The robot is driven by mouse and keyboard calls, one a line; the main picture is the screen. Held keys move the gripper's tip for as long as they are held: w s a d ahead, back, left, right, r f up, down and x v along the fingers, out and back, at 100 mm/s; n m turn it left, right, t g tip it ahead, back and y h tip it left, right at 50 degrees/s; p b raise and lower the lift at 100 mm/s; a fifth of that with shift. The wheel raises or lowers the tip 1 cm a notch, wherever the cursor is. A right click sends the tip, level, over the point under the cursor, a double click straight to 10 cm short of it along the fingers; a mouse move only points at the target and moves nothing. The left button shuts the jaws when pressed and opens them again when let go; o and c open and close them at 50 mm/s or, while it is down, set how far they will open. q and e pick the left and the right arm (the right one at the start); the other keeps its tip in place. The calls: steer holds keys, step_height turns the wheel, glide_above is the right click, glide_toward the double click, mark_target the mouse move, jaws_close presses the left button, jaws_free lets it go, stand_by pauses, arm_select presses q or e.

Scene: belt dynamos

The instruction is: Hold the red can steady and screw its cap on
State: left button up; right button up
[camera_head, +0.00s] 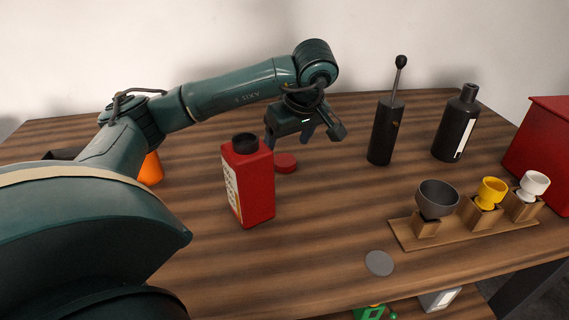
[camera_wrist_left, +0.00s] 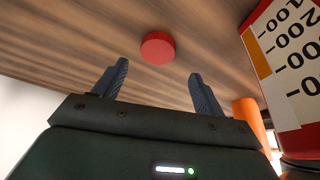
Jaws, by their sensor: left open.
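The red can (camera_head: 250,187) stands upright on the wooden table, its black neck open at the top. Its label with numbers shows at the right of the left wrist view (camera_wrist_left: 285,70). The red cap (camera_head: 285,163) lies flat on the table just behind and right of the can, and it also shows in the left wrist view (camera_wrist_left: 158,48). My left gripper (camera_head: 290,138) is open and empty above the table, close to the cap. In the left wrist view the cap lies beyond the two fingertips (camera_wrist_left: 158,80), apart from them. My right gripper is not in view.
A black cylinder with a rod (camera_head: 382,132) and a black bottle (camera_head: 456,125) stand at the back right. A wooden rack (camera_head: 450,232) holds small cups. A grey disc (camera_head: 379,263) lies near the front edge. An orange object (camera_head: 151,168) is partly hidden behind my left arm.

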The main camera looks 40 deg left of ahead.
mark_target(285, 160)
arm_select(q)
steer(key=shift+d+x, duration=0.15)
steer(key=shift+x, duration=1.15)
steer(key=shift+d+x, duration=0.2)
steer(key=shift+x, duration=1.15)
steer(key=shift+w+f, duration=0.1)
steer(key=c, duration=1)
step_height(285, 160, up, 10)
steer(key=p, duration=0.2)
